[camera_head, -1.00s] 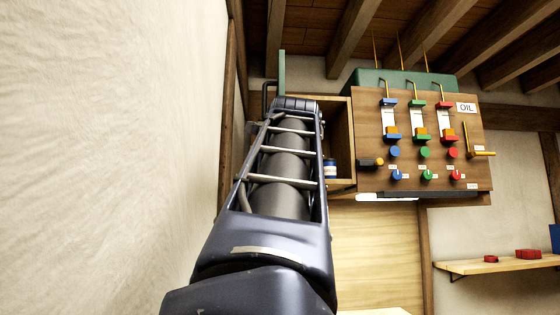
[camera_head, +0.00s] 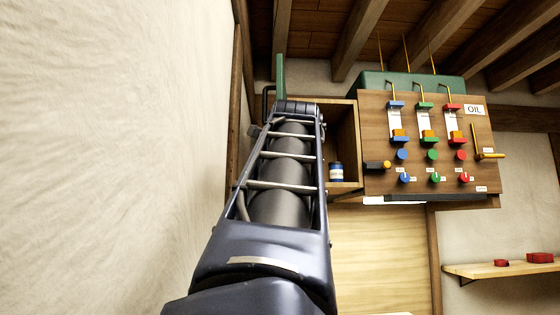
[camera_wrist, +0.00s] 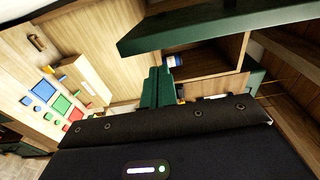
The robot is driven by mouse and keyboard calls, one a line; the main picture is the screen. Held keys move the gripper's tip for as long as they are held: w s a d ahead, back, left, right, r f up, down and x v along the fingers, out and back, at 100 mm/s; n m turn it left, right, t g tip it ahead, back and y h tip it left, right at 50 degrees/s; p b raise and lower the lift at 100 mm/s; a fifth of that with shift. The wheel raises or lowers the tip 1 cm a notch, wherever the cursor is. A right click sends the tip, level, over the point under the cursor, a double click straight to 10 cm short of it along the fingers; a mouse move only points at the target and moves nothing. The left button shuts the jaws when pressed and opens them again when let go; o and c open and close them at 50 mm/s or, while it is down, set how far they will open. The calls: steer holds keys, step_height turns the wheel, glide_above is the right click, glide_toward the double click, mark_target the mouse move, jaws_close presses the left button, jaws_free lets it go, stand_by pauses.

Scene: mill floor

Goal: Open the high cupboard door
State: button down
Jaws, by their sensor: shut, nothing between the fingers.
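The high cupboard (camera_head: 345,125) is a wooden box beside the oil panel, and its inside shows. My arm hides the gripper in the head view.
A blue-and-white tin (camera_head: 336,172) stands inside the cupboard. The wooden oil panel (camera_head: 380,130) with coloured levers and knobs adjoins it on the right. A plaster wall (camera_head: 100,150) is close on the left. A low shelf (camera_head: 510,266) holds red items at right.

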steer(key=s+a, duration=0.2)
steer(key=s, duration=0.7)
steer(key=shift+s, duration=0.15)
steer(key=w+d+f+g+h, duration=0.1)
steer(key=w+d+f, duration=0.3)
steer(key=d, duration=0.5)
steer(key=w+d+f+n+g, duration=0.2)
steer(key=w+d+f+n, duration=0.1)
steer(key=d+f, duration=0.3)
steer(key=w+d+f+n+g, duration=0.2)
steer(key=d+f+n, duration=0.15)
steer(key=f, duration=0.55)
steer(key=s+d+f+n+g+y, duration=0.1)
steer(key=f+n, duration=0.3)
steer(key=f, duration=0.7)
steer(key=s+d+f+n+g, duration=0.1)
steer(key=f+n+g, duration=0.3)
steer(key=f, duration=0.8)
steer(key=s+d+f+n+g+y, duration=0.1)
steer(key=d+f+n+g, duration=0.1)
steer(key=f, duration=0.9)
steer(key=shift+d+f+n+g+y, duration=0.15)
steer(key=shift+d+n+g+y, duration=0.2)
steer(key=shift+n+g, duration=0.65)
